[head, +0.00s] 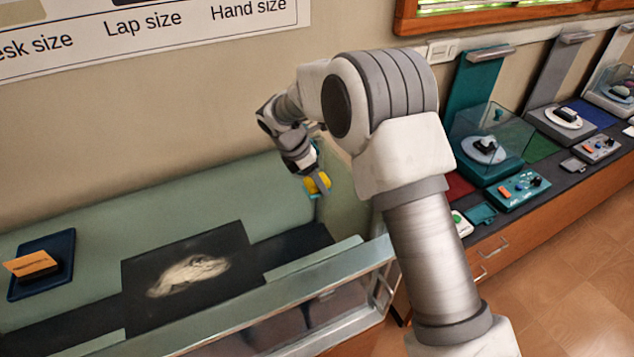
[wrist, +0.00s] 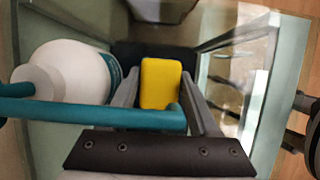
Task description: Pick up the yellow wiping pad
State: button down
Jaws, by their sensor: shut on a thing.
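The yellow wiping pad (wrist: 160,82) is upright between the two fingers of my gripper (wrist: 160,100) in the wrist view. The gripper is shut on it. In the head view, the yellow pad (head: 317,183) shows at the tip of my gripper (head: 318,186), near the right end of the pale green case. A teal bar (wrist: 95,115) crosses in front of the pad's lower part in the wrist view. Whether the pad touches the bar or anything beneath it is unclear.
A white bottle (wrist: 72,68) with a teal label lies close to the left finger in the wrist view. A dark panel with a pale smear (head: 190,270) lies in the case. An orange-topped block (head: 32,264) sits on a dark blue tray (head: 60,247) at left. The case's front rail (head: 235,320) runs along its near side.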

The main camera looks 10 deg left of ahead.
jog(key=shift+r, duration=0.45)
jog(key=b+v, duration=0.1)
jog(key=v, duration=0.1)
jog(key=shift+s+a+r, duration=0.1)
jog(key=shift+a+r, duration=0.05)
jog(key=shift+r, duration=0.15)
jog(key=s+a+b, duration=0.1)
jog(key=s+a, duration=0.2)
jog(key=a, duration=0.1)
jog(key=s+a+b, duration=0.1)
jog(key=s+a, duration=0.2)
jog(key=a, duration=0.2)
jog(key=s+a, duration=0.4)
jog(key=shift+s+a+b, duration=0.1)
jog(key=shift+a+b, duration=0.15)
jog(key=shift+b, duration=0.15)
jog(key=c, duration=0.8)
grip_release()
jog(key=shift+c, duration=0.2)
jog(key=c, duration=0.5)
jog(key=shift+r, duration=0.1)
jog(key=shift+d+r+p, duration=0.1)
jog(key=shift+r+p, duration=0.1)
jog(key=shift+p, duration=0.1)
